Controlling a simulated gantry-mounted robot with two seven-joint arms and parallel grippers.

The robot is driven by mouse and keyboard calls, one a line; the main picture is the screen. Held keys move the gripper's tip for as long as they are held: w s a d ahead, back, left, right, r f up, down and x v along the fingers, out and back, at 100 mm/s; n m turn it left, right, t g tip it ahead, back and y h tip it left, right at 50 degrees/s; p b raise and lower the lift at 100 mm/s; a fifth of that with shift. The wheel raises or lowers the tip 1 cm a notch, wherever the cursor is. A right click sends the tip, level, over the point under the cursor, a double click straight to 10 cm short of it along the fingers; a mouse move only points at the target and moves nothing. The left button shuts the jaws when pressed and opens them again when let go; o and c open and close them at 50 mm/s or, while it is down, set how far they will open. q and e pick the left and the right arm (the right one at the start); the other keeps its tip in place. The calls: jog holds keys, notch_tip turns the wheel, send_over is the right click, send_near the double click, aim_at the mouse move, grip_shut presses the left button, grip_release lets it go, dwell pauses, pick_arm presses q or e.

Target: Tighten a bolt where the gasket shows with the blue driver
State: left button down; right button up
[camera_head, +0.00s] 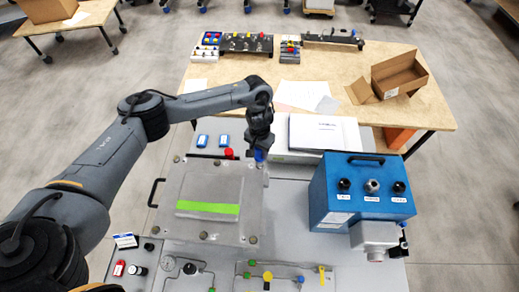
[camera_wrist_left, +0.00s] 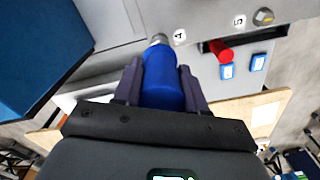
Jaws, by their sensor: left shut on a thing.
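My left gripper (camera_head: 258,146) is shut on the blue driver (camera_wrist_left: 163,78), which also shows in the head view (camera_head: 259,156). It holds the driver at the far right corner of the grey cover plate (camera_head: 190,182). In the left wrist view the driver's metal end (camera_wrist_left: 160,39) is at the plate beside the mark 4; whether it sits on a bolt there I cannot tell. A bolt (camera_wrist_left: 263,16) shows by the mark 5. More bolts, such as one at the near right (camera_head: 252,239), line the plate edges. I cannot make out a gasket edge. My right gripper is out of view.
A bright green strip (camera_head: 208,208) lies across the plate. A red cylinder (camera_wrist_left: 222,52) and two small blue blocks (camera_wrist_left: 227,71) are beyond the plate. A blue box with knobs (camera_head: 345,213) stands close on the right. A wooden table (camera_head: 350,62) with an open carton (camera_head: 399,74) is behind.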

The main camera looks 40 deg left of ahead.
pick_arm(q)
jog(key=shift+f, duration=0.45)
jog(key=shift+f, duration=0.45)
jog(key=c, duration=1.2)
grip_release()
grip_shut()
jog(key=shift+m, duration=0.3)
